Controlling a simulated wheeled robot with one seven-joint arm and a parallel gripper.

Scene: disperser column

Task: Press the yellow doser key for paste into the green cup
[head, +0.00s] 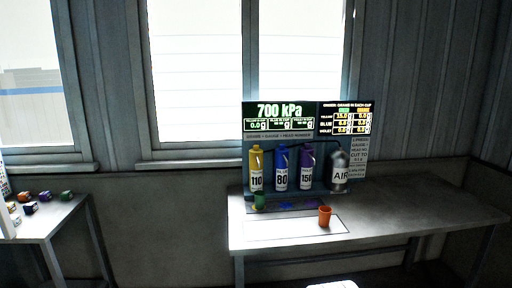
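The disperser stands at the back of the right-hand table. Its yellow cylinder (256,163), marked 110, is the leftmost in the row. The green cup (259,201) stands upright below the yellow cylinder. A separate yellow key is too small to make out. The pressure display (280,111) reads 700 kPa, with a 0.0 g reading under it on the left. My gripper is not in view. A white shape at the bottom edge may be part of my arm, but I cannot tell.
A blue cylinder (280,167) marked 80, a purple cylinder (306,167) marked 150 and a grey AIR bottle (340,169) stand beside the yellow one. A left table (48,223) holds several small coloured blocks.

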